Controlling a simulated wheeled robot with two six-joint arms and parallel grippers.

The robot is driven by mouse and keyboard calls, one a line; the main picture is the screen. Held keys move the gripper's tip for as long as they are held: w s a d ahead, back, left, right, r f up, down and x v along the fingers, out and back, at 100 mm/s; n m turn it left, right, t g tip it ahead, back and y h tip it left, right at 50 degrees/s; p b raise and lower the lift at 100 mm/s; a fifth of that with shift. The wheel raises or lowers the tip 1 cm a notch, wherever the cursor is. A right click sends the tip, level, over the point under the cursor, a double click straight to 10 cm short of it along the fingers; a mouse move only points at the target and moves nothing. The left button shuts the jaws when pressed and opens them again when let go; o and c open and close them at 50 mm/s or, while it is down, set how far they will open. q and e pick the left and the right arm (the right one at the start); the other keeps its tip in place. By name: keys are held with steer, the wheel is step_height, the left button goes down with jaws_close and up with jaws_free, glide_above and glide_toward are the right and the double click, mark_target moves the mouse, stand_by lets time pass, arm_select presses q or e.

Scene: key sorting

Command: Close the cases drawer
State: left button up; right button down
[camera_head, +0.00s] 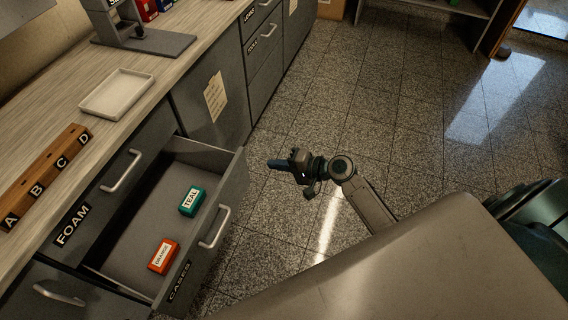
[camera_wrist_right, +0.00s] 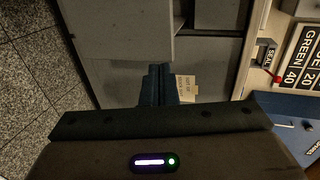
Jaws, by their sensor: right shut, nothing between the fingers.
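The cases drawer (camera_head: 232,190) stands pulled open below the foam drawer in the head view, with a grey front, a bar handle (camera_head: 215,229) and a CASES label. A teal case (camera_head: 192,200) and an orange case (camera_head: 163,256) lie inside it. My right gripper (camera_head: 272,163) is shut and empty, to the right of the drawer's far front corner and apart from the handle. In the right wrist view its fingers (camera_wrist_right: 156,86) are together, with grey cabinet surfaces beyond them. My left gripper is not in view.
The foam drawer (camera_head: 122,172) looks shut. The counter holds a white tray (camera_head: 117,94), a wooden block lettered A to D (camera_head: 45,177) and a dark stand (camera_head: 144,41). A paper note (camera_head: 215,97) is on the cabinet. The speckled floor (camera_head: 330,110) is clear beside the gripper.

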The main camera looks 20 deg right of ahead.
mark_target(239, 158)
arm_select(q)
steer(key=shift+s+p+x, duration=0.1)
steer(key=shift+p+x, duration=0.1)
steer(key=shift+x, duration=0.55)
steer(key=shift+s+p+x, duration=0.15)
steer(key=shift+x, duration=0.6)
arm_select(e)
steer(key=shift+r+x, duration=0.25)
steer(key=shift+x, duration=2)
steer(key=shift+r+x, duration=0.2)
steer(key=shift+x, duration=2.05)
steer(key=shift+w, duration=0.1)
steer(key=shift+a, duration=0.1)
